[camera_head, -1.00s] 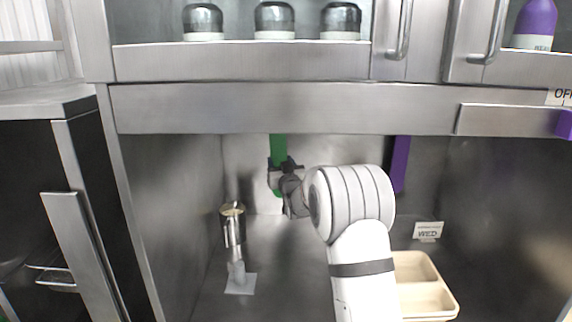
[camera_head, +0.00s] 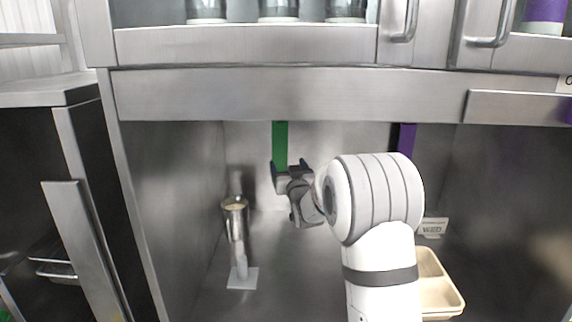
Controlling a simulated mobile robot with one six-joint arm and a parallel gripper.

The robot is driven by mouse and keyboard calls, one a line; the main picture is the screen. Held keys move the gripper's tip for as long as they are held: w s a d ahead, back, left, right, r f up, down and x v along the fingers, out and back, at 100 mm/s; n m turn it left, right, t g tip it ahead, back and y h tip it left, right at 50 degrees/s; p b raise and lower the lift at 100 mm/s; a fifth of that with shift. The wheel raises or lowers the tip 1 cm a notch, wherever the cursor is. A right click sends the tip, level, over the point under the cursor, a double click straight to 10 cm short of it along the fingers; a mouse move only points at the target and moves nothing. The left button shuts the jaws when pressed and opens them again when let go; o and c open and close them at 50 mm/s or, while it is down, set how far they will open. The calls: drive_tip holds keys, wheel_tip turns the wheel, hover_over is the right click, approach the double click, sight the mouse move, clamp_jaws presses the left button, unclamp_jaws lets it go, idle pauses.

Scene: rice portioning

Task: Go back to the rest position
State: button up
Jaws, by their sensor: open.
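My gripper (camera_head: 290,168) is at the end of my white arm, in the middle of the metal bay, in front of the back wall. Its jaws are apart, and I see nothing held in them. A green strip (camera_head: 280,143) hangs behind it, and the gripper covers the strip's lower end. My arm's large white joint stands to the right of the gripper and hides part of the bay.
A metal cup (camera_head: 234,206) on a stand with a pale base (camera_head: 242,278) is left of my arm. A beige tray (camera_head: 455,298) and a "WED" card (camera_head: 433,227) are at the right. A purple strip (camera_head: 404,137) hangs behind my arm. A steel shelf edge (camera_head: 290,95) runs above.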

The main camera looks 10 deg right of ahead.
drive_tip(key=s+f+g, duration=0.4)
drive_tip(key=s+g, duration=0.2)
drive_tip(key=s, duration=1)
drive_tip(key=s+f+g+h, duration=0.1)
drive_tip(key=s+f+g, duration=0.3)
drive_tip(key=s, duration=1.1)
drive_tip(key=s+f+g, duration=0.4)
drive_tip(key=s+g, duration=0.3)
drive_tip(key=s, duration=0.9)
drive_tip(key=shift+s+f+m+g, duration=0.2)
drive_tip(key=shift+s+m+g, duration=0.1)
drive_tip(key=shift+m, duration=0.1)
drive_tip(key=shift+a, duration=0.1)
drive_tip(key=shift+c, duration=0.4)
